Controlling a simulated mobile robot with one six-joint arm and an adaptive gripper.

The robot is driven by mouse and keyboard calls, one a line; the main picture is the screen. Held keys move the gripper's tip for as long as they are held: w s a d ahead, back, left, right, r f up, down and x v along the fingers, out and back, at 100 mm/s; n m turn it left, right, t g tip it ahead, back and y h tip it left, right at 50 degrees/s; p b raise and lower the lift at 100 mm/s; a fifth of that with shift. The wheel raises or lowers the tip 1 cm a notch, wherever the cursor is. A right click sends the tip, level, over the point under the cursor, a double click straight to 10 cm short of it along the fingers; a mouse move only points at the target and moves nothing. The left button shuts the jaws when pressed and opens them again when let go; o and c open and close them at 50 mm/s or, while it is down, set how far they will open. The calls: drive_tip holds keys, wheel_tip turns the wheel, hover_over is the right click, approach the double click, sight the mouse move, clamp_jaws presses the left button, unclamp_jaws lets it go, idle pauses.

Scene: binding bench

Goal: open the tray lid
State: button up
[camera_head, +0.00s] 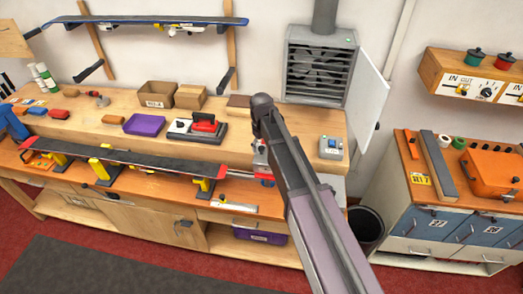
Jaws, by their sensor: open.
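I cannot make out with certainty which thing is the tray lid. An orange case (492,172) with a closed top and a dark handle lies on the right cabinet, partly cut off by the picture's edge. A shallow purple tray (144,125) lies on the bench's raised back shelf and shows no lid. My arm reaches up from the bottom, and its dark rounded joint is in front of the shelf. My gripper cannot be made out; my arm may hide it.
Cardboard boxes (157,94), a red-and-black device (204,124) and a blue-topped device (331,147) stand on the shelf. A metal cabinet (318,72) has its door open. A dark bin (366,226) stands between bench and right cabinet.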

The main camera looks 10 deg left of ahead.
drive_tip(key=shift+f, duration=0.3)
clamp_jaws()
drive_tip(key=shift+a+r, duration=0.1)
drive_tip(key=shift+a, duration=0.05)
idle(0.3)
